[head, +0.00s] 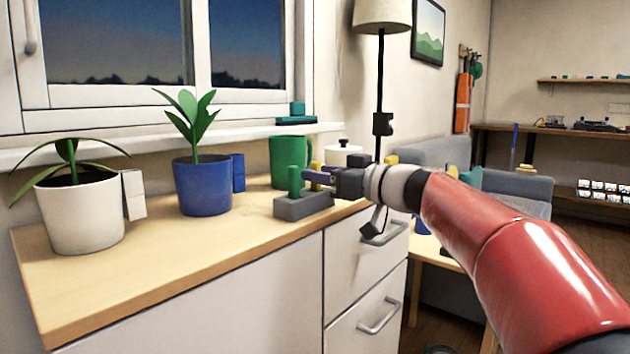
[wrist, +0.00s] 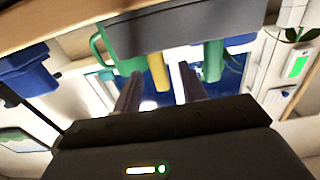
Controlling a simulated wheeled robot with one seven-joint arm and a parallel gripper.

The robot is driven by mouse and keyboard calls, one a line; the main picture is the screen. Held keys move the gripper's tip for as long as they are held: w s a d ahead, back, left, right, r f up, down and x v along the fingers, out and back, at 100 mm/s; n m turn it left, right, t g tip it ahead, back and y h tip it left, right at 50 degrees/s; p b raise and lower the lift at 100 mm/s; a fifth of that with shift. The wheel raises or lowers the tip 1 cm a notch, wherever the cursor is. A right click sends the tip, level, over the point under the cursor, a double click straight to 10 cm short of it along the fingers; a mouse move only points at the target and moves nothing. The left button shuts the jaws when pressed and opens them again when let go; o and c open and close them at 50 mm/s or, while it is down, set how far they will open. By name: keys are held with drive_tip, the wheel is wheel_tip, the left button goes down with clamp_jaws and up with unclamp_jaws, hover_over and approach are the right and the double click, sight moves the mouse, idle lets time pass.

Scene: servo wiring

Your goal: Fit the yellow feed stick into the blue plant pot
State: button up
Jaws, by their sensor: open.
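The yellow feed stick (head: 316,165) stands in a grey holder block (head: 303,205) on the counter, beside a green stick (head: 294,181). My gripper (head: 318,177) is open at the holder. In the wrist view the yellow stick (wrist: 158,72) shows between my two spread fingers (wrist: 160,88), with the green stick (wrist: 212,62) outside them to the right. Whether a finger touches the stick cannot be told. The blue plant pot (head: 202,190) stands left of the holder with a leafy plant and a blue rectangular piece (head: 238,172) on its right side.
A white plant pot (head: 80,218) with a white side piece (head: 134,195) stands at the far left. A green mug (head: 288,160) is close behind the holder. A lamp (head: 381,90) rises behind my arm. The counter's front left (head: 130,280) is clear.

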drive_tip(key=shift+x, duration=1.1)
clamp_jaws()
drive_tip(key=shift+r, duration=0.1)
